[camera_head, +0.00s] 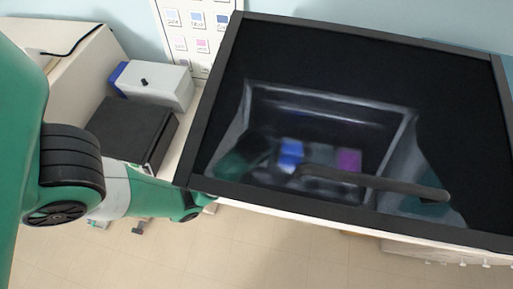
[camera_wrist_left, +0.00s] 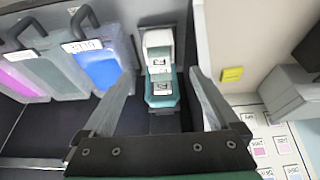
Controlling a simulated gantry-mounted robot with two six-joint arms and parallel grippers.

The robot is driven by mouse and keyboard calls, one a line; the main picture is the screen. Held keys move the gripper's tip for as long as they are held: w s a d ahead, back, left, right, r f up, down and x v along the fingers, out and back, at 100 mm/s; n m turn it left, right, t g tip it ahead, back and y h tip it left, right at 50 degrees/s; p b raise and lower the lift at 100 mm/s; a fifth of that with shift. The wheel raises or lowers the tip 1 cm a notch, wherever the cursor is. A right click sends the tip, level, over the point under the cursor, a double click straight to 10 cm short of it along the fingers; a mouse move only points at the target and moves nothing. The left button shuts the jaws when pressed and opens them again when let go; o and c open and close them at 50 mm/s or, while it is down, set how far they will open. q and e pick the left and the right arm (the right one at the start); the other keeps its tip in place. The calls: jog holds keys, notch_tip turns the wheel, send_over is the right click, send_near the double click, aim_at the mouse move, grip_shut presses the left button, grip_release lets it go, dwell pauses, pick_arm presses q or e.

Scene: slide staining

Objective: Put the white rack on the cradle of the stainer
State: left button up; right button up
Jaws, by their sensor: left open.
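In the left wrist view, the white rack (camera_wrist_left: 158,40) stands between and just beyond my left gripper's fingertips. A teal piece (camera_wrist_left: 160,92) adjoins its near side; both carry small black-and-white labels. They sit over a narrow dark support (camera_wrist_left: 164,122); I cannot tell whether this is the cradle. My left gripper (camera_wrist_left: 161,75) is open, with one finger on each side and no clear contact. In the head view, the stainer (camera_head: 330,205) has a dark, see-through lid. My right gripper is not in view.
In the wrist view, a blue bath (camera_wrist_left: 100,65), a grey-green bath (camera_wrist_left: 55,75) and a pink bath (camera_wrist_left: 18,78) stand to the left. A pale wall (camera_wrist_left: 212,50) stands close on the right. A black box (camera_head: 133,130) and a grey box (camera_head: 160,85) stand left of the stainer.

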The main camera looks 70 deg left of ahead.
pick_arm(q)
jog(key=s+d+p, duration=0.1)
jog(key=s+d, duration=0.2)
jog(key=d, duration=0.2)
jog(key=shift+d, duration=0.35)
